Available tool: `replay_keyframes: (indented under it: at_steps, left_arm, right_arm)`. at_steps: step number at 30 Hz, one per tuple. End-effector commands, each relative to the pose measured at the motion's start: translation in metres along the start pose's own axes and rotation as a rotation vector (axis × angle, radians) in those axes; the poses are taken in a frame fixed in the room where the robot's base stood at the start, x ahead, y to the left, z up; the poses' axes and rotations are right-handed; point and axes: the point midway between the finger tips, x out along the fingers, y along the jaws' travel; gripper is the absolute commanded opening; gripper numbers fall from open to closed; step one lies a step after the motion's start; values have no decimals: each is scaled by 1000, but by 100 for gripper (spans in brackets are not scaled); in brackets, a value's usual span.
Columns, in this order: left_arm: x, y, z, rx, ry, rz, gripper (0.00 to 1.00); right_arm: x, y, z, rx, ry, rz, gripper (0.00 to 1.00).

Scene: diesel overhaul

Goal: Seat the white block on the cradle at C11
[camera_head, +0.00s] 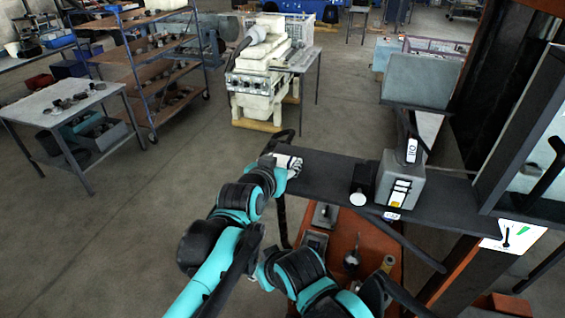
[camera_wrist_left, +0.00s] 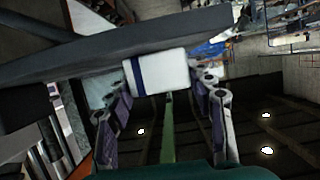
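A small white block with a dark blue band (camera_wrist_left: 160,72) shows in the left wrist view, against the edge of a dark shelf (camera_wrist_left: 90,55). My left gripper (camera_wrist_left: 165,100) has its fingers apart, one on either side of the block, with a visible gap at the right finger. In the head view my left gripper (camera_head: 278,168) is at the left end of the dark shelf (camera_head: 330,172), where a white piece (camera_head: 290,162) shows beside it. I cannot make out a C11 label or tell which thing is the cradle. My right gripper is not in view.
A grey unit with labels (camera_head: 400,182) and a black cylinder with a white face (camera_head: 360,185) stand on the shelf. An orange-brown cart (camera_head: 370,240) with parts is below. A cream engine (camera_head: 262,75), a grey table (camera_head: 62,103) and shelving (camera_head: 150,68) stand beyond open floor.

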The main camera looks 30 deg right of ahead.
Motion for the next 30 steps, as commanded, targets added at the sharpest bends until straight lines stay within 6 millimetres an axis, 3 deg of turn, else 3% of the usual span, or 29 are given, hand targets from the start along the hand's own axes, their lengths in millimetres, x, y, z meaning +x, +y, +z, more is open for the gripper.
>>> replay_keyframes:
  at_steps: [18, 30]
  left_arm:
    - [-10, 0, -27, 0, 0, 0, 27]
    - [-11, 0, -28, 0, 0, 0, 27]
  right_arm:
    - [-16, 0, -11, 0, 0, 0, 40]
    - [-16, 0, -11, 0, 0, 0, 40]
